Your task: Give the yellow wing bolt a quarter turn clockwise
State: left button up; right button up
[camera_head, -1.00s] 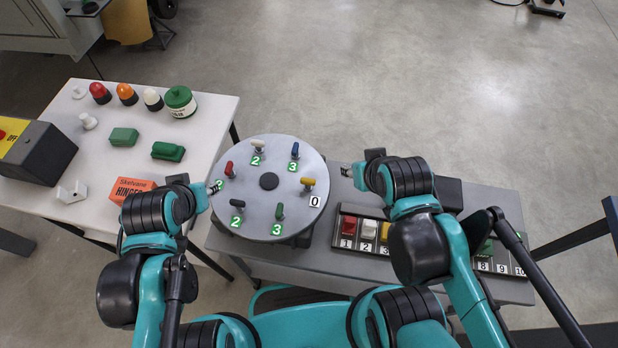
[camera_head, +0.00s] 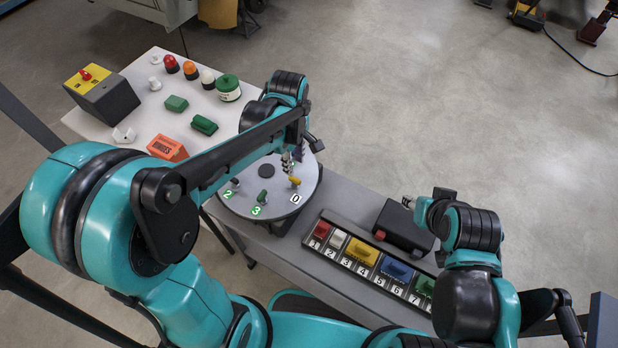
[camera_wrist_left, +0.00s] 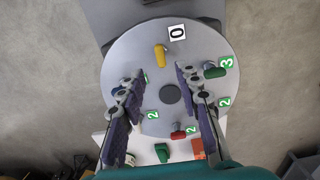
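The yellow wing bolt (camera_head: 295,181) stands on the grey round plate (camera_head: 240,212), beside a label reading 0. It also shows in the left wrist view (camera_wrist_left: 161,55), beyond the fingertips and between their lines. My left gripper (camera_head: 291,160) is over the plate close to the yellow bolt, apart from it. In the left wrist view its two fingers (camera_wrist_left: 158,80) are spread with nothing between them. A green wing bolt (camera_wrist_left: 214,72) is near one finger, and a red one (camera_wrist_left: 178,134) lies farther back. My right gripper (camera_head: 409,203) is away to the right; its fingers are too small to judge.
The plate's dark hub (camera_wrist_left: 171,95) is at its centre. A panel of numbered coloured switches (camera_head: 360,250) and a dark box (camera_head: 402,228) are right of the plate. A white table (camera_head: 150,115) with lamps, green blocks and an orange box (camera_head: 167,149) stands at left.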

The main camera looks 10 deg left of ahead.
aim_at(295, 178)
pick_arm(q)
notch_tip(295, 178, down, 8)
jog(key=shift+a+r+b, duration=0.1)
jog(key=shift+r+b, duration=0.05)
jog(key=shift+b, duration=0.95)
grip_shut()
